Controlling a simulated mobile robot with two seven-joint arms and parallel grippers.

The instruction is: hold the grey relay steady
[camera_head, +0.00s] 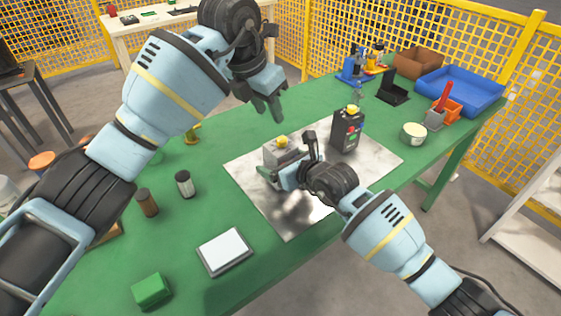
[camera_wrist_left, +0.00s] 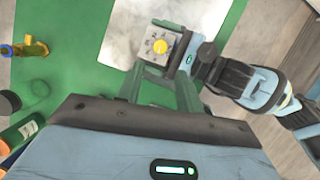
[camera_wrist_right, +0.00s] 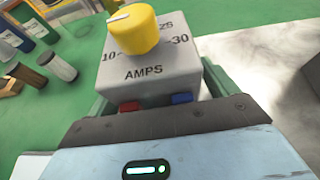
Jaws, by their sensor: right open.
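The grey relay (camera_head: 283,153) is a grey box with a yellow dial, standing on the shiny metal plate (camera_head: 375,160). In the right wrist view the relay (camera_wrist_right: 150,73) fills the middle, marked AMPS, with a red and a blue terminal low on its near face. My right gripper (camera_head: 279,177) is open, its fingers either side of the relay; whether they touch it is hidden. My left gripper (camera_head: 271,108) is open and empty, in the air beyond the relay. The left wrist view shows the relay (camera_wrist_left: 163,45) past its fingers.
A black box with a yellow knob (camera_head: 347,131) stands right of the relay. A cream tub (camera_head: 414,134), a blue tray (camera_head: 462,89) and a brown box (camera_head: 418,63) lie further right. A white pad (camera_head: 225,250) and green block (camera_head: 151,290) lie at the front.

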